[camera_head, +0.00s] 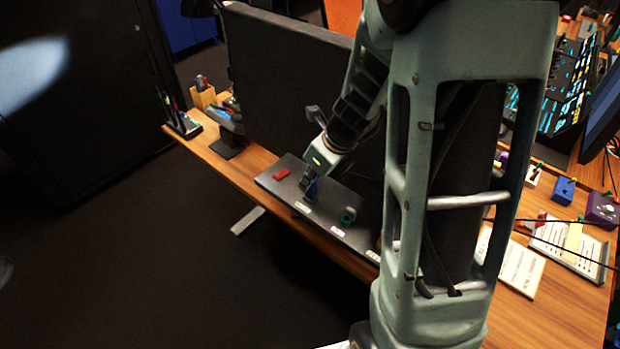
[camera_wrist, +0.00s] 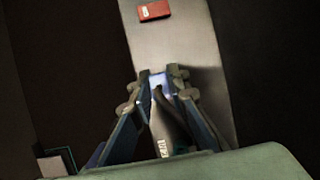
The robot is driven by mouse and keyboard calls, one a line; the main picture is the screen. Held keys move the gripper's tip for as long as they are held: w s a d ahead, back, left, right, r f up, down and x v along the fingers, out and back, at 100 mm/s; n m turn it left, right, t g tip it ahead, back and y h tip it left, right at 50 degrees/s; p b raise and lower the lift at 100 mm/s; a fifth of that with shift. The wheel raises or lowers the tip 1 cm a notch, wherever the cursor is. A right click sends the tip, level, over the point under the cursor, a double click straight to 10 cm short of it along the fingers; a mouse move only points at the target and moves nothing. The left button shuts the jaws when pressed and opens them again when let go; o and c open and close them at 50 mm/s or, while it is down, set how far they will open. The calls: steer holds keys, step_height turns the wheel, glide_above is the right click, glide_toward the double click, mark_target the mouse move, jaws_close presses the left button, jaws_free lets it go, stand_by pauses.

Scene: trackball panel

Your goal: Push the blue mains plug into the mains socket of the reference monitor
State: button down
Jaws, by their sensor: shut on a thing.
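My gripper (camera_head: 309,186) is over a grey panel (camera_head: 325,203) at the desk's front edge, pointing down. In the wrist view its fingers (camera_wrist: 158,80) are closed in on a small pale-blue piece (camera_wrist: 158,78), with a grey cable-like part running back between them. In the head view a blue piece, the mains plug (camera_head: 313,190), shows at the fingertips. The fingers hide much of it. The reference monitor seems to be the large dark slab (camera_head: 285,75) behind the panel. I cannot make out the mains socket, nor whether the plug touches the panel.
A red block (camera_head: 281,173) lies on the panel left of my gripper; it also shows in the wrist view (camera_wrist: 154,11). A teal round part (camera_head: 348,215) is to the right. Pen holders (camera_head: 183,124) stand at the desk's left end. My arm hides the middle of the desk.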

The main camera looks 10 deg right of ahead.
steer(key=shift+f+b, duration=0.3)
steer(key=shift+f, duration=0.1)
steer(key=c, duration=1.8)
jaws_free()
steer(key=shift+o, duration=0.2)
steer(key=shift+r, duration=0.1)
steer(key=v, duration=1.2)
steer(key=shift+w+a, duration=0.1)
